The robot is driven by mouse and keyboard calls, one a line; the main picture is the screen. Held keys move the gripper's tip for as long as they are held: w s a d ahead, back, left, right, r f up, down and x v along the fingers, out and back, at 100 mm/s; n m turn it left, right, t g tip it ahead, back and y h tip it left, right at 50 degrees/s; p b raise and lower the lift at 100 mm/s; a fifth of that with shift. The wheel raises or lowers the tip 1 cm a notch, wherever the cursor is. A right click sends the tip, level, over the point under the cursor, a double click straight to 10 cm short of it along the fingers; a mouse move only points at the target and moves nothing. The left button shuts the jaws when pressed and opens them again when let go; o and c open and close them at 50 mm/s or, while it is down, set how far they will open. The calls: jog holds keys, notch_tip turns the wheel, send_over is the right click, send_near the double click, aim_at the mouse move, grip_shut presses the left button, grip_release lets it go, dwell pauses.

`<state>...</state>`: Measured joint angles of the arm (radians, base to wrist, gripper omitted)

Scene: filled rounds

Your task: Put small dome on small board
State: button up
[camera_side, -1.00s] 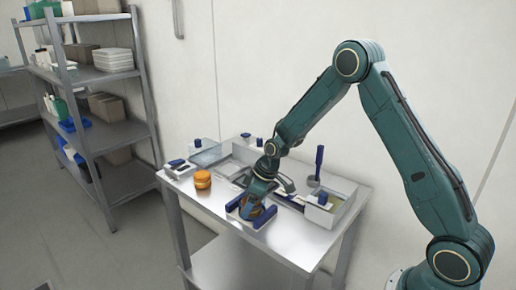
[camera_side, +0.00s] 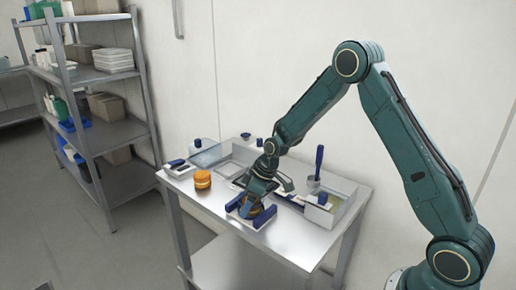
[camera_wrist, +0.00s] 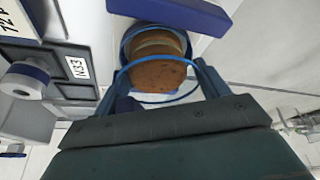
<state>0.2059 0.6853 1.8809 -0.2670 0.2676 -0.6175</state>
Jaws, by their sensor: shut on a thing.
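My gripper (camera_side: 256,205) is low over the front of the table; it also shows in the wrist view (camera_wrist: 168,82). Its fingers are shut around a round piece with a thin blue rim and brown contents (camera_wrist: 158,75), which I take for the small dome. A white board with blue bars (camera_side: 265,219) lies directly beneath; one blue bar shows in the wrist view (camera_wrist: 182,12). The round piece is over the board between the bars. The gripper hides its lower edge, so I cannot tell if it touches the board.
An orange round jar (camera_side: 202,179) stands left of the gripper on the metal table (camera_side: 290,238). A pale bin (camera_side: 342,207) and a dark blue upright handle (camera_side: 319,160) are to the right. A clear box (camera_side: 207,155) is behind. The front right of the table is clear.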

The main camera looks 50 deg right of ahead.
jog(key=shift+f, duration=0.25)
dwell(0.5)
jog(key=o, duration=1.1)
jog(key=shift+c, duration=0.2)
jog(key=shift+r, duration=0.2)
jog(key=shift+r, duration=3.35)
